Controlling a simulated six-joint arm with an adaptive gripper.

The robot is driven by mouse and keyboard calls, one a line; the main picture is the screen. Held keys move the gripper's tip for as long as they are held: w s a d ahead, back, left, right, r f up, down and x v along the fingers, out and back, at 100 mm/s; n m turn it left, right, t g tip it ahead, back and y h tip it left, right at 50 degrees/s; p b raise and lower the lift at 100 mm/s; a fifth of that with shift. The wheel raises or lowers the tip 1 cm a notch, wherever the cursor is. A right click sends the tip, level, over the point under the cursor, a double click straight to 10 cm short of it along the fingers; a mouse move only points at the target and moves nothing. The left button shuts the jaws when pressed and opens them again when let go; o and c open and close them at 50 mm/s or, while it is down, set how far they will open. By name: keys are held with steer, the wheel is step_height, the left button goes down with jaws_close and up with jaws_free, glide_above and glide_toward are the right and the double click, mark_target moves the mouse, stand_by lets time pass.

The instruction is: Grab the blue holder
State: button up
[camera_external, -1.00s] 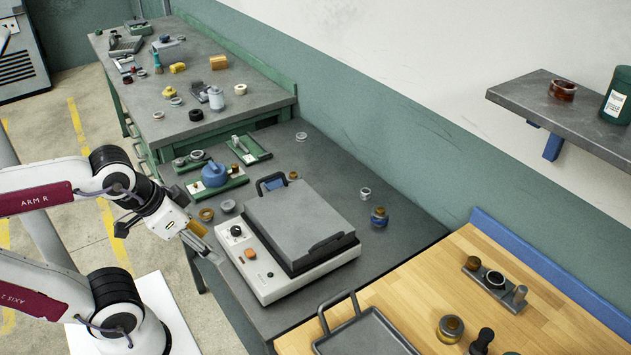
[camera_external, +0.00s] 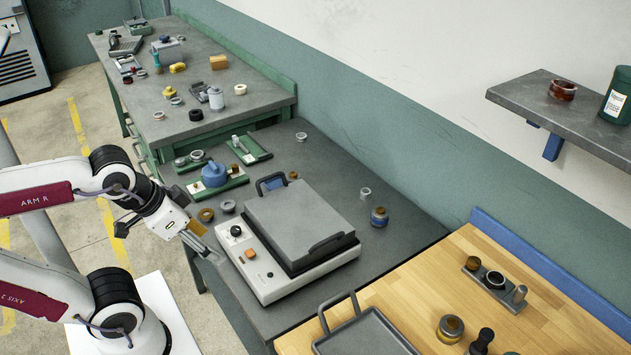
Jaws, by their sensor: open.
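Several blue things show, and I cannot tell for sure which one is the blue holder. A blue rounded piece with a knob (camera_external: 214,174) sits on a green tray (camera_external: 236,183) at the left of the dark bench. A small blue piece (camera_external: 293,175) is partly hidden behind the grinder's handle. My gripper (camera_external: 212,256) is open and points down to the right at the bench's front edge, left of the grinder and apart from the blue pieces. Nothing shows between its fingers.
Rings (camera_external: 206,215) lie near my gripper. A second green tray (camera_external: 250,151) lies farther back. A wooden table (camera_external: 400,308) with a metal tray is at the right front. Bench right of the grinder is mostly clear.

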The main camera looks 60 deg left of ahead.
steer(key=w+d+r+n+t, duration=0.1)
steer(key=w+d+r+t, duration=0.25)
steer(key=w, duration=1.15)
steer(key=w+d+r+n+t, duration=0.15)
steer(key=w+r, duration=0.35)
steer(key=w, duration=1)
steer(key=w+d+r+n+t, duration=0.1)
steer(key=w+d+r+t, duration=0.25)
steer(key=w, duration=1.25)
steer(key=w+a+f+n+y, duration=0.4)
steer(key=w+a+f+y, duration=0.2)
steer(key=w+f, duration=0.45)
steer(key=s+a+f+n+g+y, duration=0.1)
steer(key=a+f+n+g+y, duration=0.1)
steer(key=f, duration=0.7)
steer(key=s+a+f+n+g+y, duration=0.1)
steer(key=f+g+y, duration=0.3)
steer(key=f, duration=0.5)
steer(key=shift+s+a+f+n, duration=0.15)
steer(key=shift+a+f+n, duration=0.2)
steer(key=shift+a, duration=0.3)
